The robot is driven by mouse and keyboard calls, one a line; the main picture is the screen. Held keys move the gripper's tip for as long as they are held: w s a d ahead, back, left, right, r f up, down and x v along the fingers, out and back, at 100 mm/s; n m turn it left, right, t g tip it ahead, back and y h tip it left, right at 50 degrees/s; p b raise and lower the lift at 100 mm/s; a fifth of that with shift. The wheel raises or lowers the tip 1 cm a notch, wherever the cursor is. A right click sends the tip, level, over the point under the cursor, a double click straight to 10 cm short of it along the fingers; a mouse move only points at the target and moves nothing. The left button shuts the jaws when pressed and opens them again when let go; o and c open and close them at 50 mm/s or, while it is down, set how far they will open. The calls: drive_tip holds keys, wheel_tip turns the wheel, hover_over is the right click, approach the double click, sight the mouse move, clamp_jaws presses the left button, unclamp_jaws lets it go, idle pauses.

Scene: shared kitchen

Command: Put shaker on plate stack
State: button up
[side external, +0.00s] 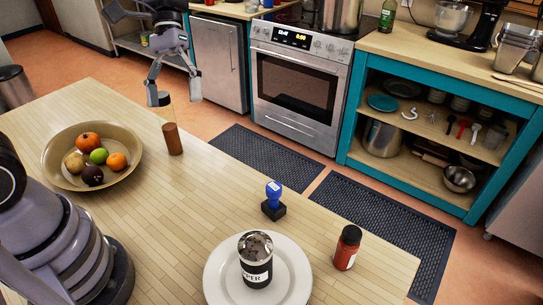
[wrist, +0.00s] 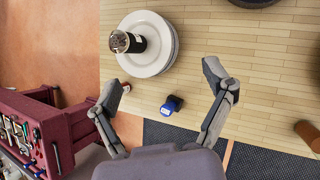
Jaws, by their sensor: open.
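The shaker (side external: 256,262), with a silver perforated top and a dark body with a white label, stands upright on the white plate stack (side external: 218,282). In the wrist view the shaker (wrist: 137,43) is on the left part of the plate stack (wrist: 155,65). My gripper (side external: 173,92) is open and empty, raised at the upper left of the side view, well apart from the shaker. In the wrist view its fingertips (wrist: 162,78) are spread wide with nothing held between them.
A blue-handled stamp (side external: 273,200) and a red bottle (side external: 347,248) stand near the plates. A brown cylinder with a clear top (side external: 173,138) and a fruit bowl (side external: 60,178) are farther left. The table middle is clear.

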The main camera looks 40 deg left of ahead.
drive_tip(key=s+a+r+m+t+y, duration=0.2)
drive_tip(key=s+a+r+t+y, duration=0.2)
drive_tip(key=s+a+r+t, duration=0.3)
drive_tip(key=shift+s+a+r+m+t+y, duration=0.25)
drive_tip(key=shift+s+a+m+t+y, duration=0.15)
drive_tip(key=shift+s+a+t, duration=1.2)
